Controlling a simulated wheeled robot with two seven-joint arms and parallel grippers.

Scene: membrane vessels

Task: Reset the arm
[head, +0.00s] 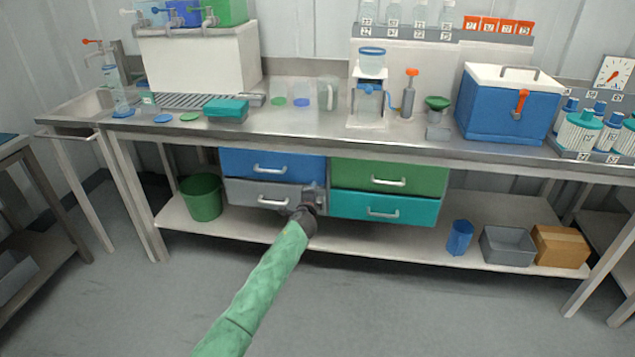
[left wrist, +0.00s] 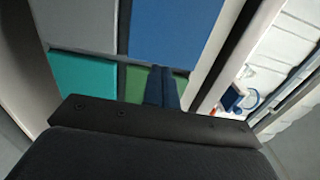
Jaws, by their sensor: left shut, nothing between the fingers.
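My left gripper (head: 313,192) is at the end of my green-sleeved arm, which reaches up from the bottom of the head view. It is in front of the drawer unit below the bench, near the seam between the left and right drawers. Its fingers (left wrist: 162,88) also show in the left wrist view, together and with nothing between them. The grey drawer (head: 245,192) is partly covered by the gripper at its right end. Whether the gripper touches a drawer front cannot be told. My right gripper is not in view.
Blue (head: 240,162), green (head: 415,178) and teal (head: 350,206) drawers surround the gripper and look closed. A steel bench (head: 300,128) runs above them. A green bucket (head: 202,198), grey bin (head: 507,246) and cardboard box (head: 560,247) stand on the lower shelf. The floor in front is clear.

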